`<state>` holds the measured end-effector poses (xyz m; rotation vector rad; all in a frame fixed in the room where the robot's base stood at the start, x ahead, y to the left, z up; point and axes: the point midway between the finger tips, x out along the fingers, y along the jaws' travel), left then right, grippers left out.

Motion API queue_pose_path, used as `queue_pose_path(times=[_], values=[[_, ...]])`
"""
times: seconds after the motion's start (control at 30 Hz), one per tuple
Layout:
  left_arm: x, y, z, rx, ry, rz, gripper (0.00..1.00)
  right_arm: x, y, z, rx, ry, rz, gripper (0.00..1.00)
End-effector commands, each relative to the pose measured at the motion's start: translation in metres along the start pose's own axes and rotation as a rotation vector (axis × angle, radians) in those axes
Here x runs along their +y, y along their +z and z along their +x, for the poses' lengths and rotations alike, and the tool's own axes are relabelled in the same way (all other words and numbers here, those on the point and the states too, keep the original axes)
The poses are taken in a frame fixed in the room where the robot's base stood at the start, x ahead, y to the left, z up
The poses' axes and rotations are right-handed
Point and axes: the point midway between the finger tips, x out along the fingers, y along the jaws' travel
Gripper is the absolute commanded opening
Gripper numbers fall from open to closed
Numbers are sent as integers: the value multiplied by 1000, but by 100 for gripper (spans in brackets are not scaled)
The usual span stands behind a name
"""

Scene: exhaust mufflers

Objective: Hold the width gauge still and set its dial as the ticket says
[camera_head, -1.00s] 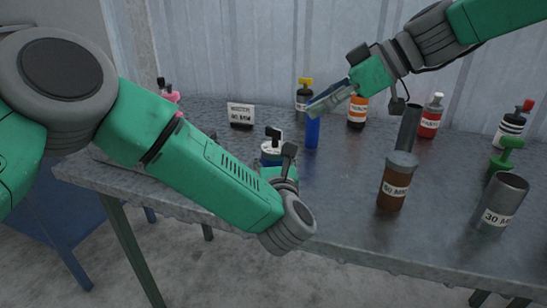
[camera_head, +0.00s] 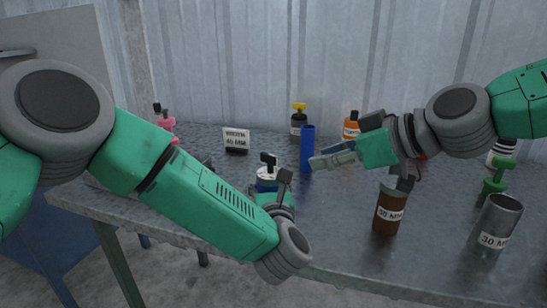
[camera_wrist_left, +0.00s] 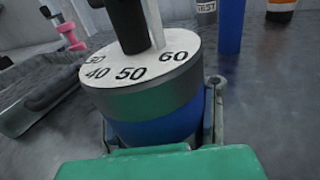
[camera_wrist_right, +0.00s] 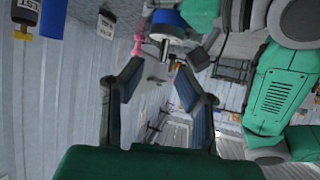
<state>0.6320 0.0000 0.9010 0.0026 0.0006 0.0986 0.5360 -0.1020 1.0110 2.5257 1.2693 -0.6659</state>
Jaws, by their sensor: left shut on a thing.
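The width gauge (camera_head: 267,178) stands on the table, a blue round body with a white dial on top and a black knob. In the left wrist view its dial (camera_wrist_left: 140,73) shows 40, 50 and 60 toward me; the knob's pointing is unclear. My left gripper (camera_wrist_left: 162,125) is shut around its blue body, one finger on each side. My right gripper (camera_head: 318,160) is open and empty, right of the gauge and higher, fingers pointing left. A white ticket (camera_head: 236,136) stands behind the gauge; its lower line seems to read 40 MM, small and blurred.
A blue tube (camera_head: 307,146) stands close behind my right fingers. A brown can (camera_head: 389,211) and a grey tube (camera_head: 497,222) stand front right. Several capped bottles, including a yellow-topped one (camera_head: 298,122), stand behind. A pink object (camera_head: 166,124) is at left.

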Motion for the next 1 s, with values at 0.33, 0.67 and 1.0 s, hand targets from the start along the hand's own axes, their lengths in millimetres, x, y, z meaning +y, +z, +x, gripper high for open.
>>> queue_pose_path(times=[0.33,0.67,1.0], values=[[2,0,0,1,0,-1,0,-14,-18,4,127,25,24,29],[1,0,0,1,0,-1,0,-12,-25,68,125,25,24,29],[0,0,0,1,0,1,0,-10,-31,104,128,25,24,29]])
